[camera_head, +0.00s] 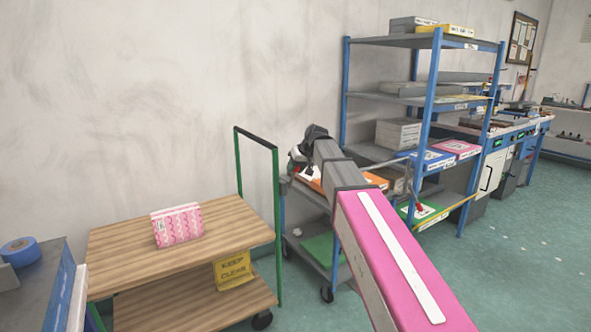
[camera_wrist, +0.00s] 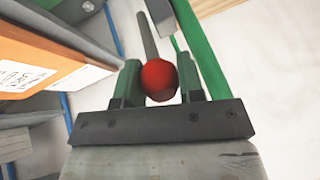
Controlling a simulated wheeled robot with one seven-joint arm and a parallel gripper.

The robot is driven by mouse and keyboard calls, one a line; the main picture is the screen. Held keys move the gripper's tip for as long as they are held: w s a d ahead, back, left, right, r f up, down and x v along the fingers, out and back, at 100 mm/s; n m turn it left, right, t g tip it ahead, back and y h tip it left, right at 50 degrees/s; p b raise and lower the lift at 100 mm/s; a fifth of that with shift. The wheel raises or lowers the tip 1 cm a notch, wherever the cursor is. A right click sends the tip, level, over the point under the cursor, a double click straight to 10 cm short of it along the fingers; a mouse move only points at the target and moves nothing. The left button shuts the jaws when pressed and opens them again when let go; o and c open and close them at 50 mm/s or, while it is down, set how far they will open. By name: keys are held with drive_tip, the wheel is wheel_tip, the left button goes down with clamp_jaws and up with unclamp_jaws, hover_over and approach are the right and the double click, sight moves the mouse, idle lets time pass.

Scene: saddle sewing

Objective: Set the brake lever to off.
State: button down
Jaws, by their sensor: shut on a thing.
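The brake lever shows in the wrist view as a grey rod with a round red knob (camera_wrist: 158,78). My gripper (camera_wrist: 160,82) has one finger on each side of the knob and is shut on it. The rod runs away from the knob toward the top of the picture, beside a green tube (camera_wrist: 207,55). In the head view my gripper (camera_head: 297,160) is beyond the green-framed cart's upright, partly hidden by my own wrist. The lever's base and any off marking cannot be made out.
The wooden-topped cart (camera_head: 120,240) with a green handle frame (camera_head: 276,220) stands at left, holding a pink patterned box (camera_head: 177,225). A blue-post shelf rack (camera_head: 433,95) stands at right. An orange box (camera_wrist: 50,60) is close to my gripper's left.

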drive_tip(key=c, duration=0.8)
unclamp_jaws()
drive_tip(key=shift+w+a, duration=0.1)
drive_tip(key=shift+o, duration=0.2)
drive_tip(key=v, duration=1)
drive_tip(key=shift+d+r, duration=0.2)
drive_tip(key=shift+r, duration=0.1)
drive_tip(key=s+d+f+m+g+h, duration=0.1)
drive_tip(key=s+d+f, duration=0.5)
drive_tip(key=f, duration=0.8)
drive_tip(key=s+d+f+m+g+h, duration=0.1)
drive_tip(key=s+d+f, duration=0.4)
drive_tip(key=s+f, duration=0.6)
drive_tip(key=s+d+f+m+g+h, duration=0.2)
drive_tip(key=s+d+f, duration=0.4)
drive_tip(key=f, duration=1.1)
drive_tip(key=s+m+h, duration=0.1)
drive_tip(key=s, duration=0.1)
drive_tip(key=shift+s+d+f+h, duration=0.25)
drive_tip(key=shift+s+d+h, duration=0.05)
drive_tip(key=shift+s, duration=0.05)
